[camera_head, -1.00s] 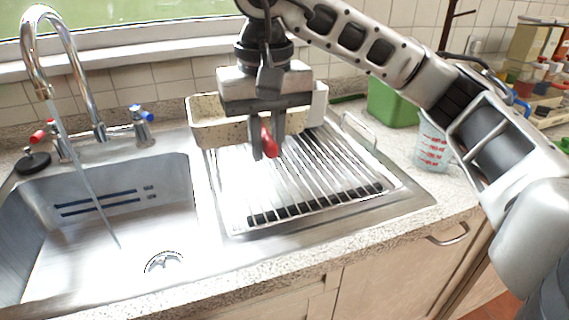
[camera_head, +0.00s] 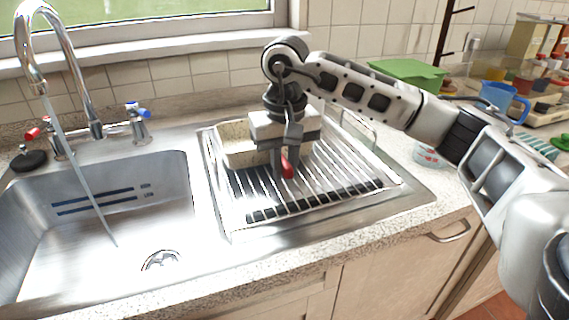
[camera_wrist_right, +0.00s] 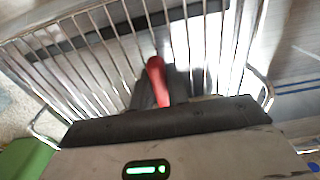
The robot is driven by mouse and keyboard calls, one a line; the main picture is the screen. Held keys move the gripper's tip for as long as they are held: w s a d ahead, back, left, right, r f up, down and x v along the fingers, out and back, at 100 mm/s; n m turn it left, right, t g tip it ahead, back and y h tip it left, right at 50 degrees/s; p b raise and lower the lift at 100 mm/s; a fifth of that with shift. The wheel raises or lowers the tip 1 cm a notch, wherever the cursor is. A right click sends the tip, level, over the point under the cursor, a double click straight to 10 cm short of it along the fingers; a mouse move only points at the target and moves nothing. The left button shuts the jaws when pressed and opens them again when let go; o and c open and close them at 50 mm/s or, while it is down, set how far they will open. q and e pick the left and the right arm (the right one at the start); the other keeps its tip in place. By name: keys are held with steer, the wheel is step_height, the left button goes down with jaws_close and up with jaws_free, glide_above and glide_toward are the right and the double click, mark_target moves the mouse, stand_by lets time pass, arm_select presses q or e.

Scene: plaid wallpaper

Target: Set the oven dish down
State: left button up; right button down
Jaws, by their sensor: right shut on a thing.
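The oven dish (camera_head: 237,146), a beige speckled rectangular dish, is at the back left of the metal drying rack (camera_head: 330,180) beside the sink. Its right part is hidden behind my right gripper (camera_head: 288,175). That gripper points down over the rack and is shut. My left gripper is not in view.
The sink (camera_head: 110,225) with running tap (camera_head: 80,70) lies left of the rack. A green box (camera_head: 405,74), a blue jug (camera_head: 505,100) and a measuring cup (camera_head: 428,157), partly behind my right arm, stand to the right. The rack's front bars are clear.

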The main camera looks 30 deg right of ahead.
steer(key=shift+r, duration=0.1)
steer(key=c, duration=1.8)
jaws_free()
steer(key=o, duration=0.4)
steer(key=shift+o, duration=0.2)
arm_select(q)
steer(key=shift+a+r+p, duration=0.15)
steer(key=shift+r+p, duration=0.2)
steer(key=shift+p, duration=0.6)
arm_select(e)
step_height(320, 180, up, 12)
steer(key=shift+s, duration=0.2)
steer(key=shift+a, duration=0.1)
